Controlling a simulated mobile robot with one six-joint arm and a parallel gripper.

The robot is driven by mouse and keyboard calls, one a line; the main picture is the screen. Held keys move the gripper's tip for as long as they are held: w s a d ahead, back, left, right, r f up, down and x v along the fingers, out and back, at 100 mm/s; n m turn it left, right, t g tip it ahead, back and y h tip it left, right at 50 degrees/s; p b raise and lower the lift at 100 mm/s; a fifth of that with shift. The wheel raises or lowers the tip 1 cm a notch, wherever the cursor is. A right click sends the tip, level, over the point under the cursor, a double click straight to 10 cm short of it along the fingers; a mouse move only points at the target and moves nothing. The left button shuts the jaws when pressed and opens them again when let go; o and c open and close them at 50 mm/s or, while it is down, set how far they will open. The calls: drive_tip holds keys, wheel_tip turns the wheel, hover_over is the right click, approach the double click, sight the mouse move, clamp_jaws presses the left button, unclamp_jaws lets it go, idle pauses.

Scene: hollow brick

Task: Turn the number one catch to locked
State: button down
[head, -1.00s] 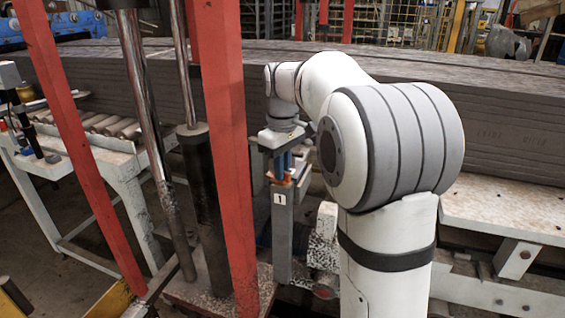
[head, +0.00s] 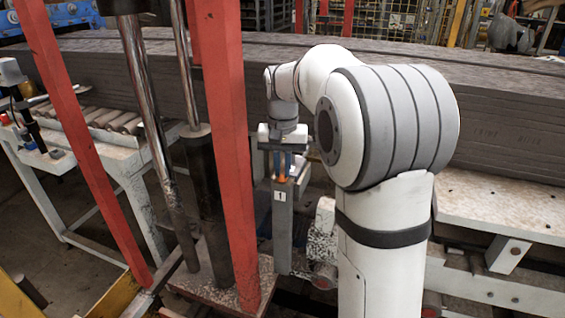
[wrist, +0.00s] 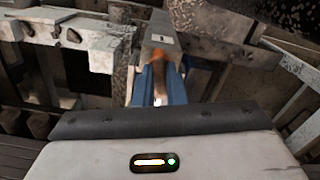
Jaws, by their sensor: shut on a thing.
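The number one catch (head: 281,180) is a small orange piece on top of a grey post (head: 282,235). A white label with a "1" (head: 279,196) is on the post's front. In the wrist view the orange catch (wrist: 158,58) shows between the blue fingers. My gripper (head: 283,171) points down over the post and is shut on the catch. In the wrist view my gripper (wrist: 162,82) has one blue finger on each side of it. The fingers hide part of the catch, so its exact setting is hard to read.
Red posts (head: 222,150) and a dark cylinder (head: 208,200) stand close to the left of the catch. A long stack of grey-brown boards (head: 500,110) lies behind. A white-topped bench (head: 490,215) is at the right, and a roller table (head: 110,120) at the left.

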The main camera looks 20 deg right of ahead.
sight(283, 168)
drive_tip(key=shift+r+m+p, duration=0.1)
drive_tip(key=shift+m+p, duration=0.2)
drive_tip(key=shift+m, duration=1.2)
drive_tip(key=c, duration=1.5)
unclamp_jaws()
wheel_tip(283, 168, up, 8)
drive_tip(key=shift+f, duration=0.15)
